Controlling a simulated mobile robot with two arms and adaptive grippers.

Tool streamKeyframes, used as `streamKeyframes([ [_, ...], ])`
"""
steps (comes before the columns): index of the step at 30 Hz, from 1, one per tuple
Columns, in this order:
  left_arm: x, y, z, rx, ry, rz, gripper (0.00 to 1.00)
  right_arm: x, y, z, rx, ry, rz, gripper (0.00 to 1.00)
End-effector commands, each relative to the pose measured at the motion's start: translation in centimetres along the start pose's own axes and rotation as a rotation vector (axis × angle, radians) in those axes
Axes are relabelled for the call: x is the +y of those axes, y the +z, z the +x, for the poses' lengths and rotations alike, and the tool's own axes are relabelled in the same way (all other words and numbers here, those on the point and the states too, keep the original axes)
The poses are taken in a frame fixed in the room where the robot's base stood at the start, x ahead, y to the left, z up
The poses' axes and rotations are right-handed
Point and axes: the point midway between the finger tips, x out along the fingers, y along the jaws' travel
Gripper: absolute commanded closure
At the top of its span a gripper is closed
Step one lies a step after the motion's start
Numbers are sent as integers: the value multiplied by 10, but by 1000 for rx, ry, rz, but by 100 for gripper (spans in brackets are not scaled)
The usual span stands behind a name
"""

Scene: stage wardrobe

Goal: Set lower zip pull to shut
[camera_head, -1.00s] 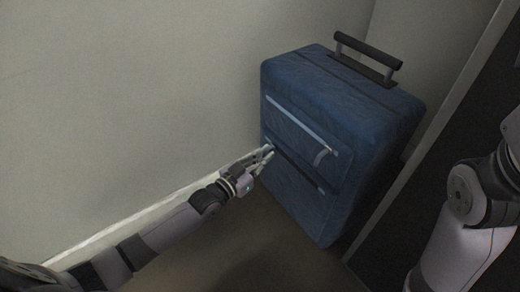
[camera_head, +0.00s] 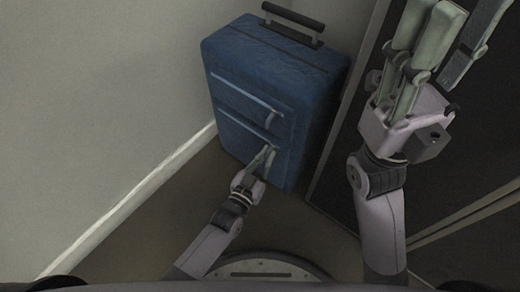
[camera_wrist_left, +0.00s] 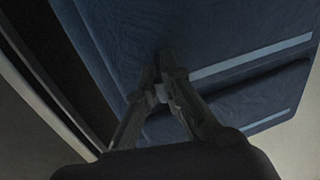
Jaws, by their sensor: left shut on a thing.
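A blue suitcase (camera_head: 262,85) stands upright by the wall, with two slanted zips on its front. The upper zip (camera_head: 245,94) has a pale pull hanging at its right end. My left gripper (camera_head: 267,154) is at the right part of the lower zip (camera_head: 232,121), close against the front. In the left wrist view its fingers come together on a small pale piece, seemingly the lower zip pull (camera_wrist_left: 161,93); the fingers hide most of it. My right gripper (camera_head: 428,45) is raised at the right, away from the suitcase; its fingertips are cut off at the top edge.
The suitcase's black handle (camera_head: 292,24) is up. A pale wall (camera_head: 100,90) with a light skirting board (camera_head: 140,195) is at the left. A dark panel (camera_head: 335,150) stands close to the right. Some bare floor (camera_head: 185,185) shows in front.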

Motion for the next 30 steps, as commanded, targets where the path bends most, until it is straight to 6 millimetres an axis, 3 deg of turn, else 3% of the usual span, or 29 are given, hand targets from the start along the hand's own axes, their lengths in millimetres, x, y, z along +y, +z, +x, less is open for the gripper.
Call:
streamKeyframes([
  [8,6,1,-1,-1,7,0,100,0,0,-1,-1,0,0,60],
  [9,6,1,-1,-1,8,0,92,0,0,-1,-1,0,0,60],
  [13,6,1,-1,-1,8,-1,84,0,0,-1,-2,0,1,60],
  [22,4,1,-2,-2,6,-1,83,0,0,0,3,-1,0,60],
  [26,4,2,-15,-4,5,-1,83,0,0,0,2,-1,0,60],
  [30,4,3,-42,-5,6,-2,83,0,0,0,1,0,0,60],
])
